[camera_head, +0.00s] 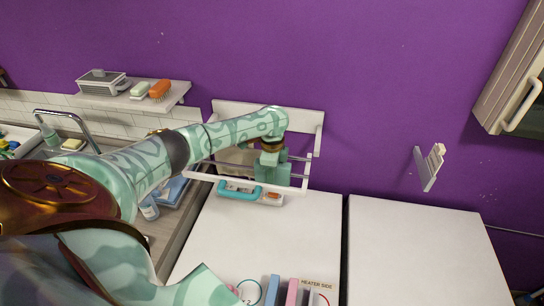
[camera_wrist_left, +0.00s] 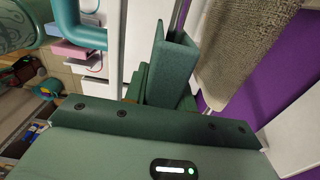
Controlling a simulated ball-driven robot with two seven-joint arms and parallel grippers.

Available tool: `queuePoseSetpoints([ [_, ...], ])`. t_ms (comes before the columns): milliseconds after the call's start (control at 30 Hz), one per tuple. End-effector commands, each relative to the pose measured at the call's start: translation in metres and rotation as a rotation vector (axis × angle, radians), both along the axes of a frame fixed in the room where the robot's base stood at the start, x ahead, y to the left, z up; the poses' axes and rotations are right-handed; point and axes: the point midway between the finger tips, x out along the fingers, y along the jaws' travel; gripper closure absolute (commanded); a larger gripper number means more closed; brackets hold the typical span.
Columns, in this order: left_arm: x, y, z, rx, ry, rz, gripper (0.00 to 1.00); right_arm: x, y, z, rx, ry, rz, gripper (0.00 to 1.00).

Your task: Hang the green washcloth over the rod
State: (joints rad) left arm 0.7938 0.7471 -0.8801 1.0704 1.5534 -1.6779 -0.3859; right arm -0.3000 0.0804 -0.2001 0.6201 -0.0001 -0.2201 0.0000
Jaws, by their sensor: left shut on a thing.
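My left gripper (camera_head: 271,158) reaches into the white wall rack and points down near its rods (camera_head: 296,158). The green washcloth (camera_head: 272,175) shows as a muted green piece at its jaws. In the left wrist view the gripper (camera_wrist_left: 165,98) is shut on the green washcloth (camera_wrist_left: 174,68), whose colour is close to that of the gripper, so their border is hard to tell. A dark rod (camera_wrist_left: 179,14) runs just beyond the green piece. I cannot tell whether the cloth touches it. My right gripper is not in view.
A beige towel (camera_wrist_left: 245,45) hangs beside the rod, close to the jaws. The white rack frame (camera_head: 305,133) surrounds my gripper. A teal handled item (camera_head: 238,190) lies below it. White counter tops (camera_head: 265,235) are mostly clear. A shelf (camera_head: 130,98) with brushes stands left.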

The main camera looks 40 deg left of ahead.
Motion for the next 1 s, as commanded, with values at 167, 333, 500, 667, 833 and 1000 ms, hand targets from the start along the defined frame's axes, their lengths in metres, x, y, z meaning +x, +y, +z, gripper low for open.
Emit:
queuePoseSetpoints([
  [167, 0.000, 0.000, -0.005, 0.000, 0.000, 0.000, 0.98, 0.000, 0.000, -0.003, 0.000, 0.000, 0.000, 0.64],
  [333, 0.000, 0.000, -0.009, 0.001, 0.000, 0.000, 0.98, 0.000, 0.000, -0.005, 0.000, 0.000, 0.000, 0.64],
  [500, 0.000, 0.000, -0.014, 0.001, 0.000, 0.001, 0.98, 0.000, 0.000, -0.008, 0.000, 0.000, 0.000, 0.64],
  [667, 0.000, 0.000, -0.018, 0.000, 0.000, 0.001, 0.98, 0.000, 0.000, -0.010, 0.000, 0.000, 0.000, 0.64],
  [833, 0.000, 0.000, -0.021, 0.000, 0.000, 0.001, 0.98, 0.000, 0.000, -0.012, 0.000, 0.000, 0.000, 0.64],
  [1000, 0.000, 0.000, -0.021, 0.000, 0.000, 0.000, 0.49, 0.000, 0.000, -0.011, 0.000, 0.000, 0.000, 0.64],
])
